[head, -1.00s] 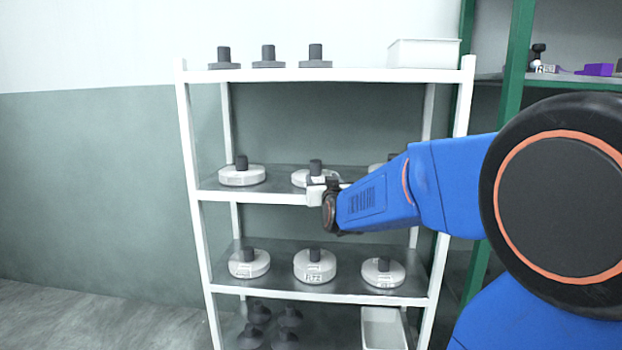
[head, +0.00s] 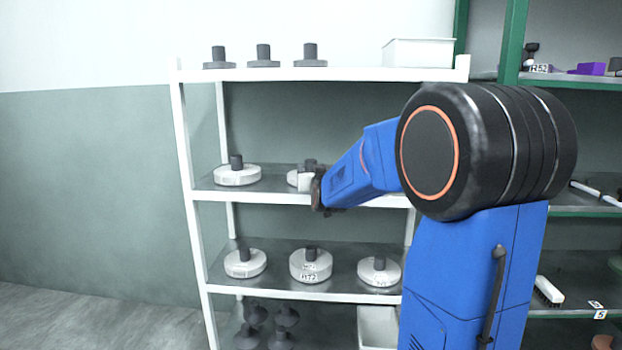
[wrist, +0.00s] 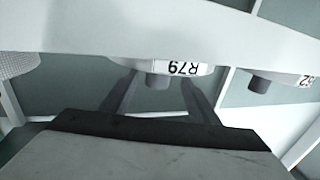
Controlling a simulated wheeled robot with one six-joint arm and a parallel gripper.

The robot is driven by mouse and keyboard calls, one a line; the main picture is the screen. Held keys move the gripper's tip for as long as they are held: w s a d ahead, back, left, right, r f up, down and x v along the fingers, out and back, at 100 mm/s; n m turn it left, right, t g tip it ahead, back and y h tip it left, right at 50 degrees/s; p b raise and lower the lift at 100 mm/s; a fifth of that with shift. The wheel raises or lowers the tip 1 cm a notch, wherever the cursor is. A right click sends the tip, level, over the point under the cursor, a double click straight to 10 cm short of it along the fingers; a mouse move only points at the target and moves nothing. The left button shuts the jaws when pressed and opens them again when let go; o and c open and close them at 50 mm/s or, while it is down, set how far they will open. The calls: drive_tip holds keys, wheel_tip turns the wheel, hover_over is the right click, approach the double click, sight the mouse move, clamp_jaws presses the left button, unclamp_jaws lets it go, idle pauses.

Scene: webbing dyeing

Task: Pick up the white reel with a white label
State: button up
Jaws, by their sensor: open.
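On the middle shelf of the white rack, a white reel (head: 292,178) with a dark hub stands just behind my gripper (head: 305,183), which hides part of it. The wrist view is upside down. There, a white reel (wrist: 140,66) with a white label reading R79 (wrist: 180,68) sits on the shelf, its grey hub between the two fingers. My gripper (wrist: 157,84) is open, fingers on either side; contact cannot be told. Another labelled white reel (wrist: 281,80) is at the right. Another white reel (head: 237,175) stands left on the same shelf in the head view.
The white shelf edge (wrist: 130,30) runs close to the fingers. The lower shelf holds three white reels, one in the middle (head: 311,266). The top shelf has dark reels (head: 263,58) and a white bin (head: 418,53). A green rack (head: 513,45) stands right.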

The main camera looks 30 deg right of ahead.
sight(312, 167)
drive_tip(key=x, duration=0.4)
drive_tip(key=shift+w+d, duration=0.15)
drive_tip(key=shift+d, duration=0.1)
clamp_jaws()
drive_tip(key=shift+r, duration=0.1)
